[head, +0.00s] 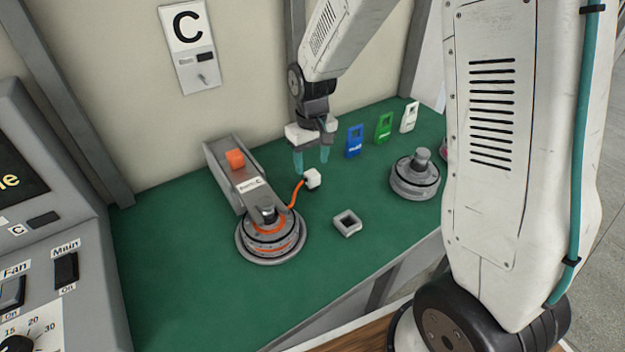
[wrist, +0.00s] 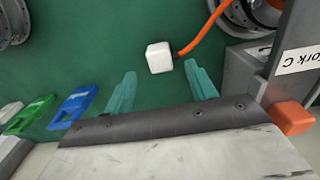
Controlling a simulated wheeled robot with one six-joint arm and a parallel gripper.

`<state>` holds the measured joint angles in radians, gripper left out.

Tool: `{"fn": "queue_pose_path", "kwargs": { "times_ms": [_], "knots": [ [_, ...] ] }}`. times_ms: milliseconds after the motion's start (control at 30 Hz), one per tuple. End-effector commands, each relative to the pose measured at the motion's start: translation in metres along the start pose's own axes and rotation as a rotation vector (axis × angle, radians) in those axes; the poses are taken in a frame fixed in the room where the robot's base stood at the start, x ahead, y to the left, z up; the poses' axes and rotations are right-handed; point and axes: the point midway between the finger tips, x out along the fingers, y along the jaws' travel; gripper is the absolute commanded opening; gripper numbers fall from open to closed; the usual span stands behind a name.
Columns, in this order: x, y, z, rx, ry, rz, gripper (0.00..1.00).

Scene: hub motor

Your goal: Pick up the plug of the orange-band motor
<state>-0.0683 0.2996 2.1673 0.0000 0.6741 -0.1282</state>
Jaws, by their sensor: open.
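The orange-band motor (head: 270,236) sits in a fork stand marked C on the green bench. An orange cable runs from it to a white block-shaped plug (head: 312,178), which lies at the cable's end to the motor's right. My gripper (head: 312,165) has two teal fingers pointing down, just behind the plug in the head view. In the wrist view my gripper (wrist: 162,90) is open and empty. There the white plug (wrist: 159,57) shows ahead of the fingertips, between their lines, with the orange cable (wrist: 203,30) leaving it to the right.
A square grey-white socket frame (head: 347,223) lies in front of the plug. Another motor (head: 415,177) stands to the right. Blue (head: 354,141), green (head: 384,127) and white (head: 409,117) tags stand along the back. The grey fork stand (head: 228,172) has an orange block. A control panel (head: 45,240) is at left.

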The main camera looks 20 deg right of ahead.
Motion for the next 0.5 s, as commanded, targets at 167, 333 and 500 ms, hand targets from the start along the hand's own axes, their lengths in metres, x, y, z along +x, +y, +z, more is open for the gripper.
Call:
{"fn": "queue_pose_path", "kwargs": {
  "times_ms": [167, 333, 500],
  "knots": [
    [0.026, -0.001, 0.002, 0.001, -0.004, -0.001, 0.56],
    [0.048, -0.001, 0.002, 0.000, -0.003, 0.000, 0.56],
    [0.052, -0.001, 0.002, 0.000, 0.000, 0.000, 0.56]
  ]
}}
